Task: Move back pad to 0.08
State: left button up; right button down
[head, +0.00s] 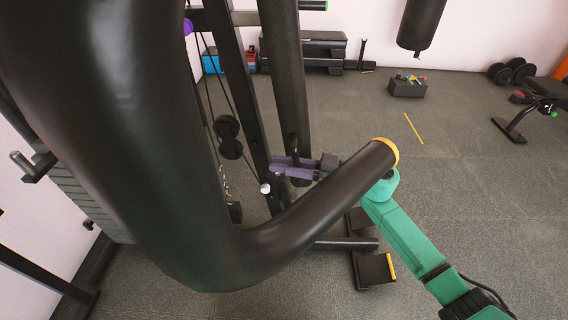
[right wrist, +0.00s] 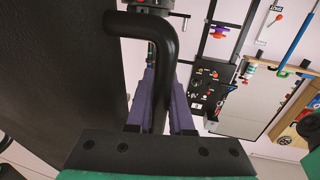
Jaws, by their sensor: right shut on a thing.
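My right gripper (head: 292,166) has purple fingers and shows in the head view beside a dark upright of the gym machine, partly behind a thick black tube. In the right wrist view its fingers (right wrist: 163,108) are shut on a bent black handle (right wrist: 163,45), which runs down between them. A large dark textured panel (right wrist: 55,70) fills the left of the right wrist view, close beside the gripper. It may be the back pad, but I cannot tell for sure. My left gripper is not in view.
A thick curved black tube (head: 215,250) with a yellow end fills the left foreground in the head view, passing over my right arm's wrist. A weight stack (head: 85,190) stands at left. A small dark box (head: 407,88) lies farther back.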

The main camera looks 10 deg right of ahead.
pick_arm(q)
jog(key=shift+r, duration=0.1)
pick_arm(e)
jog(key=shift+d+f, duration=0.1)
jog(key=v, duration=0.2)
jog(key=p+v, duration=0.1)
jog(key=v, duration=0.1)
jog(key=shift+w+d, duration=0.2)
jog(key=shift+w, duration=0.2)
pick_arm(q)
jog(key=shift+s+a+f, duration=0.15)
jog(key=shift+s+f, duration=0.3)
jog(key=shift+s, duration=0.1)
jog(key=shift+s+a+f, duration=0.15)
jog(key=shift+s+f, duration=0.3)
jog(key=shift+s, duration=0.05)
pick_arm(e)
jog(key=c, duration=1.1)
grip_release()
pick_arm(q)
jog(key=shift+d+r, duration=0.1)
pick_arm(e)
jog(key=shift+d, duration=0.15)
